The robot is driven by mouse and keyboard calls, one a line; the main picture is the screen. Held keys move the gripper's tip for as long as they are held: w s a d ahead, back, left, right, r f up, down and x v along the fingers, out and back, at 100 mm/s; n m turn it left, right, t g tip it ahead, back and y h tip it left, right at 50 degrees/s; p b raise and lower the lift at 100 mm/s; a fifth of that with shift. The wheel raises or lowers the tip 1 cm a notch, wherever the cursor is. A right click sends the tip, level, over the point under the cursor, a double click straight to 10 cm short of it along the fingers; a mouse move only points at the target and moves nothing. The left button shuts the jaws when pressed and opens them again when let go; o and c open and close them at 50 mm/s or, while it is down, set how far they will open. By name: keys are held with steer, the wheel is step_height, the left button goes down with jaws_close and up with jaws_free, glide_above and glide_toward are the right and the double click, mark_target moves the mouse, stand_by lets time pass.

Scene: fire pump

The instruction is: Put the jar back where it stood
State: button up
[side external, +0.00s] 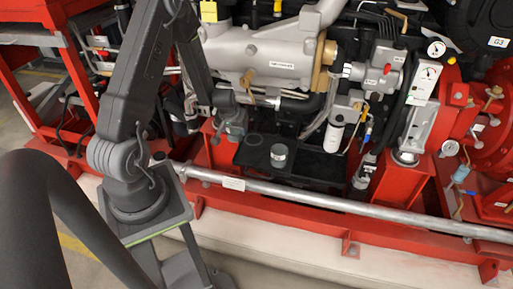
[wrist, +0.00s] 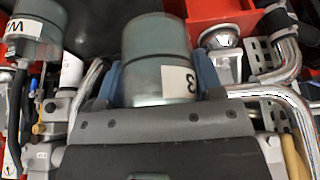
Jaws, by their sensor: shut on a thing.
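In the wrist view, a grey-green metallic jar (wrist: 155,50) with a white label bearing a "3", upside down in the picture, sits between the two blue fingers of my gripper (wrist: 160,78). The fingers are shut on its sides, and the grey palm hides its near end. In the side view, my arm reaches down beside the engine.
A short silver cylinder (side external: 278,156) stands on the tray. A long grey pipe (side external: 330,208) runs in front of it along the red frame (side external: 270,208). In the wrist view, another labelled canister (wrist: 38,30) is at left and a bent metal pipe (wrist: 285,100) at right.

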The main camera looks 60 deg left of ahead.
steer(key=w+d+f, duration=0.1)
steer(key=w, duration=0.1)
steer(key=w+d+f, duration=0.1)
steer(key=w+f, duration=0.1)
steer(key=w+d+f, duration=0.1)
steer(key=w+d, duration=0.1)
steer(key=shift+f, duration=0.15)
steer(key=shift+d+f, duration=0.1)
steer(key=shift+f, duration=2)
steer(key=shift+f, duration=0.1)
steer(key=o, duration=1.1)
steer(key=shift+c, duration=0.2)
